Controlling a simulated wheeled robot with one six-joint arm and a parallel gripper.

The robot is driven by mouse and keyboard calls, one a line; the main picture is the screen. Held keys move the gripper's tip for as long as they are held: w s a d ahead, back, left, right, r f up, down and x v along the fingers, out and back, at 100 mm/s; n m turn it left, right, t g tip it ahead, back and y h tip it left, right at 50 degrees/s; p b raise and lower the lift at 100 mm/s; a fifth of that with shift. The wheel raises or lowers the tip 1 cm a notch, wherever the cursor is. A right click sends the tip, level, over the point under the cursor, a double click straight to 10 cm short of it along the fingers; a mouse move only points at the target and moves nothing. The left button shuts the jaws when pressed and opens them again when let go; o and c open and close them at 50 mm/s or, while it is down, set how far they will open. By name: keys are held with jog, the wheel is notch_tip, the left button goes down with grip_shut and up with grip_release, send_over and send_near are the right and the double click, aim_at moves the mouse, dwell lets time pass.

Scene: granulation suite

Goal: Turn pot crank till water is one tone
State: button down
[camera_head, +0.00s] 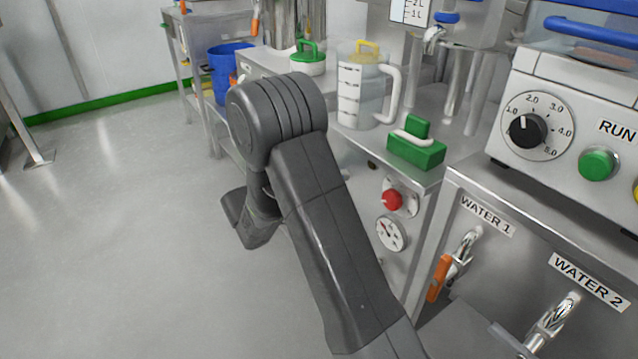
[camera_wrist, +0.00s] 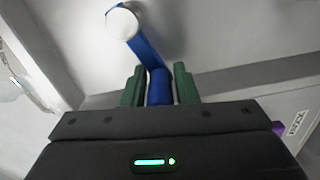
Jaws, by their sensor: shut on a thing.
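A blue crank (camera_wrist: 146,52) shows in the wrist view. Its arm runs from a white round cap (camera_wrist: 122,22) down to a blue grip piece between my fingers. My gripper (camera_wrist: 159,82), with green fingers, is shut on this blue piece, one finger on each side. In the head view my own arm hides the crank and the gripper's fingertips. I cannot see the pot's inside or any water in it, so its tone cannot be told.
A clear jug (camera_head: 352,98) with a yellow lid stands on the steel bench beside a green block-shaped item (camera_head: 416,152). A white pot with a green lid (camera_head: 307,62) and a blue bucket (camera_head: 222,70) are farther back. Open floor (camera_head: 120,230) lies left of my arm.

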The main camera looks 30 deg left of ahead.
jog(key=r+m, duration=0.1)
jog(key=m, duration=0.1)
jog(key=shift+r+m, duration=0.15)
jog(key=shift+m, duration=0.25)
jog(key=r+m, duration=0.1)
jog(key=m, duration=0.1)
jog(key=shift+r+m, duration=0.2)
jog(key=shift+m, duration=0.2)
jog(key=shift+d+r+m, duration=0.15)
jog(key=shift+r+m, duration=0.45)
jog(key=shift+m, duration=0.6)
jog(key=shift+s+d+r+m, duration=0.1)
jog(key=shift+d+r+m, duration=0.15)
jog(key=shift+m, duration=0.45)
jog(key=shift+s+d+r+m, duration=0.1)
jog(key=shift+r+m, duration=0.2)
jog(key=shift+m, duration=0.4)
jog(key=c, duration=1.3)
grip_release()
jog(key=shift+r, duration=0.15)
